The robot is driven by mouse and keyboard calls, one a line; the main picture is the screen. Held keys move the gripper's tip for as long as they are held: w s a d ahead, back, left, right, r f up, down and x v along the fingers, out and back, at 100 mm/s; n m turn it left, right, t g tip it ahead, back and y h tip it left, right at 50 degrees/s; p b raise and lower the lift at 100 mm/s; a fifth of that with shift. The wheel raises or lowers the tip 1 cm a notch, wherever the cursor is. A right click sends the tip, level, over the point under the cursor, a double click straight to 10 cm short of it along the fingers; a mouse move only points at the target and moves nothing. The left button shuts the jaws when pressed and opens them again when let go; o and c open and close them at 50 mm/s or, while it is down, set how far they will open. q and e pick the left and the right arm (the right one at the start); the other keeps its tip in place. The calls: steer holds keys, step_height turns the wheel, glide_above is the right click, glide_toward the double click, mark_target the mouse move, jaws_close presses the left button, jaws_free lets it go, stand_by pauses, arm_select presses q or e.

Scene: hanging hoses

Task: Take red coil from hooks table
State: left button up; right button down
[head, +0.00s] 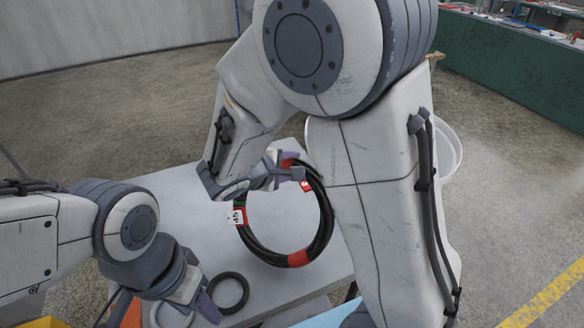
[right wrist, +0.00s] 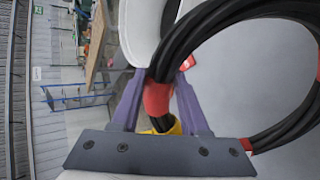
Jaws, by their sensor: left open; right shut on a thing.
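The red coil (head: 322,235) is a black hose loop with red bands and a white tag marked 45. It hangs above the pale table (head: 180,205) in the head view. My right gripper (head: 284,174) is shut on its top. In the right wrist view the coil (right wrist: 285,128) passes between the purple fingers of my right gripper (right wrist: 160,100) at a red band. My left gripper (head: 200,300) is open at the lower left, beside a small black ring (head: 246,292) on the table. No hooks can be made out.
A white round container (head: 452,150) stands behind my right arm. A green-fronted counter (head: 510,70) is at the back right. Orange (head: 131,316) and light blue (head: 328,316) pieces show at the front. Much of the tabletop is clear.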

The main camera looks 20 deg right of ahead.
steer(key=shift+r+p, duration=1.5)
steer(key=shift+r, duration=1.2)
